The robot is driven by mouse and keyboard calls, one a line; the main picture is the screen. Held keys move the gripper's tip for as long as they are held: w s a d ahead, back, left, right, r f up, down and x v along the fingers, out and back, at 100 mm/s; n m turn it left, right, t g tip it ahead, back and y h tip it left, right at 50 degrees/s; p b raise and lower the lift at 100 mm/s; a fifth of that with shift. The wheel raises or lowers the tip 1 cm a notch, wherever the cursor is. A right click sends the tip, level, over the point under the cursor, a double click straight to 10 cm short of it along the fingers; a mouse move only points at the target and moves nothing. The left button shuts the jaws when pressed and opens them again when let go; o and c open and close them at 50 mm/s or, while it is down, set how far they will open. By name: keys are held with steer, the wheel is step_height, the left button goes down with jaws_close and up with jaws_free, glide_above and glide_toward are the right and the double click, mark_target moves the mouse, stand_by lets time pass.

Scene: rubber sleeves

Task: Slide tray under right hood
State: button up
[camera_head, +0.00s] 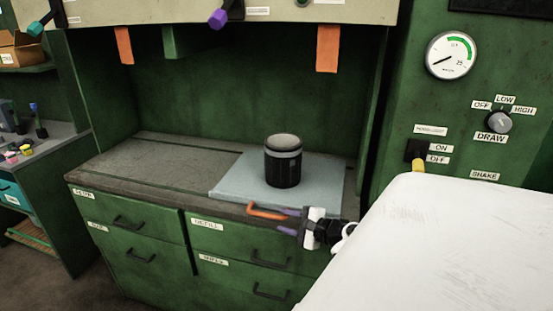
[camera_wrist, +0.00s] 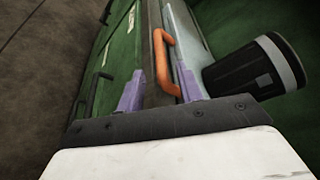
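The tray (camera_head: 235,180) is a flat blue-grey slab on the right part of the worktop, with an orange handle (camera_head: 265,212) at its front edge. It also shows in the wrist view (camera_wrist: 182,36), with its handle (camera_wrist: 163,62). A dark canister with a grey band (camera_head: 283,168) stands upright on the tray. My gripper (camera_head: 288,221) is at the front edge of the worktop, just right of the handle. Its purple fingers are apart. In the wrist view the handle's near end lies between the fingertips of my gripper (camera_wrist: 160,88); contact cannot be told.
A cream hood (camera_head: 300,12) with hanging orange tabs (camera_head: 327,48) overhangs the worktop. The worktop's left part (camera_head: 160,165) is bare. Green drawers (camera_head: 125,225) sit below. A green panel with a gauge (camera_head: 451,55), a DRAW knob (camera_head: 498,122) and an ON/OFF switch (camera_head: 418,156) stands right.

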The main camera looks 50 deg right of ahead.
steer(key=b+v, duration=0.1)
steer(key=v, duration=0.8)
steer(key=shift+w, duration=0.1)
